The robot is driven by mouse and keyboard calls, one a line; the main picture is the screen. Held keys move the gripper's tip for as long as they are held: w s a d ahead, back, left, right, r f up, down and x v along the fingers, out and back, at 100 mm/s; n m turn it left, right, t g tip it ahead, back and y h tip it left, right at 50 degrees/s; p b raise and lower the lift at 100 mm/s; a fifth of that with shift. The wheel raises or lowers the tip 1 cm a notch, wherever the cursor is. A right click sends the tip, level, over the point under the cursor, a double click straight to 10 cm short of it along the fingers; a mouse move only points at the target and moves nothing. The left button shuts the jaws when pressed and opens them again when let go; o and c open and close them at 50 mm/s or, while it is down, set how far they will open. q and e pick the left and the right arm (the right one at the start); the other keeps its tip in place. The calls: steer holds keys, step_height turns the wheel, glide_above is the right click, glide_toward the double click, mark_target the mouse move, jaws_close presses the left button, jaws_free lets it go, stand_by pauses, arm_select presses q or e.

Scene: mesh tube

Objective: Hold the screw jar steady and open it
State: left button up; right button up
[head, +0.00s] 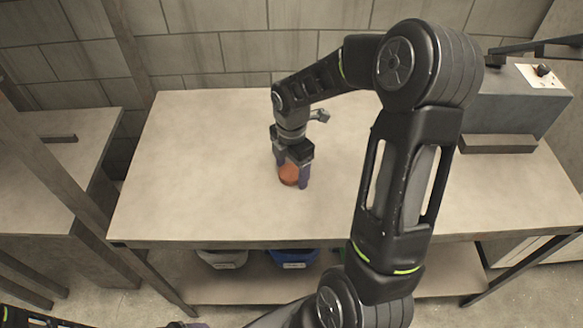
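A small round orange-brown jar (288,175) stands on the bench, left of the middle. My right gripper (291,172) reaches down over it, with one purple-grey finger on each side. The jar fills most of the gap between the fingers. I cannot tell whether they press on it or only stand around it. The gripper hides part of the jar, and I cannot make out where lid and body meet. My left gripper (186,325) only just shows at the bottom edge, low and well away from the jar. Its opening is cut off by the frame.
The pale bench top (190,150) is clear around the jar. A grey machine box (515,100) stands at the right back. A second table (45,180) is at the left. A white bin (222,259) and a blue bin (293,258) sit on the shelf below.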

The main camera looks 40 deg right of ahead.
mark_target(291, 171)
step_height(291, 171, up, 12)
steer(key=shift+r, duration=0.2)
stand_by(0.6)
stand_by(0.8)
